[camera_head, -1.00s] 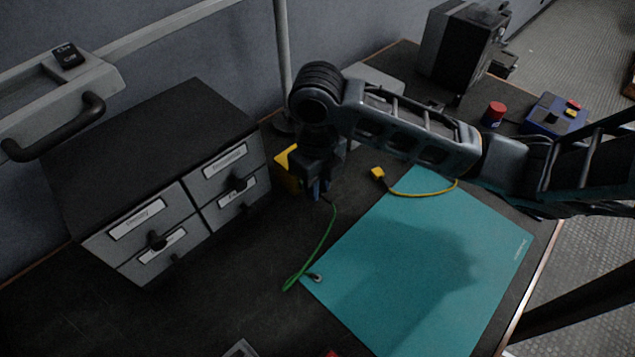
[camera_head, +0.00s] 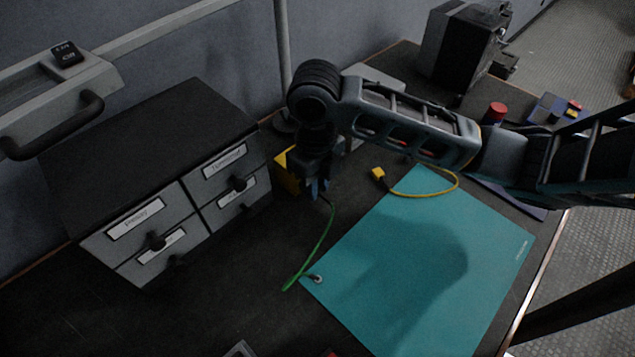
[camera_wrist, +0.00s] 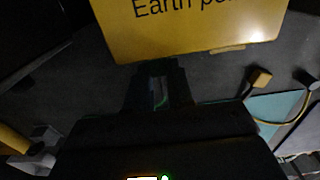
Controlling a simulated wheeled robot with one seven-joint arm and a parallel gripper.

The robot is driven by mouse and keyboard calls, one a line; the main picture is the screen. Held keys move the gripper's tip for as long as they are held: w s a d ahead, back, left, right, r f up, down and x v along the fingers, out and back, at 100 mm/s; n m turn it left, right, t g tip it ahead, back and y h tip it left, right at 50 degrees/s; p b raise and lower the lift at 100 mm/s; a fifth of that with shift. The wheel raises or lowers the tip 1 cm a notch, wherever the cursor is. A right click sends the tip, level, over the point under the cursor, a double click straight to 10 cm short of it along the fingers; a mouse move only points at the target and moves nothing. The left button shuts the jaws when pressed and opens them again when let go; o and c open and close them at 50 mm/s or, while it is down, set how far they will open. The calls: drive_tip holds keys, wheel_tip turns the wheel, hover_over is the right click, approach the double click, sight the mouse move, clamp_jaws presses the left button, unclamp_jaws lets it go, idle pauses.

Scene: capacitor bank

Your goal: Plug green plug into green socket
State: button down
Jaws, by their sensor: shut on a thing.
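My gripper (camera_head: 318,193) points down just to the right of the yellow box (camera_head: 285,172) and is shut at the upper end of the green cable (camera_head: 323,238). The green plug is mostly hidden between the fingers; a faint green strip (camera_wrist: 159,92) shows between them in the wrist view. In the wrist view the yellow box (camera_wrist: 190,30), lettered "Earth po...", stands just beyond the fingertips. I cannot make out the green socket in either view.
A grey drawer cabinet (camera_head: 165,175) stands left of the yellow box. A yellow plug (camera_head: 378,174) with a yellow cable lies by the teal mat (camera_head: 420,260). A red button (camera_head: 494,113) and a dark device (camera_head: 462,45) stand at the back. The front left of the bench is mostly clear.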

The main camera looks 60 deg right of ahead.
drive_tip(key=shift+w+d, duration=0.1)
drive_tip(key=shift+w, duration=0.2)
drive_tip(key=c, duration=0.9)
unclamp_jaws()
drive_tip(key=shift+r, duration=0.15)
wheel_tip(320, 180, up, 8)
drive_tip(key=shift+f, duration=0.25)
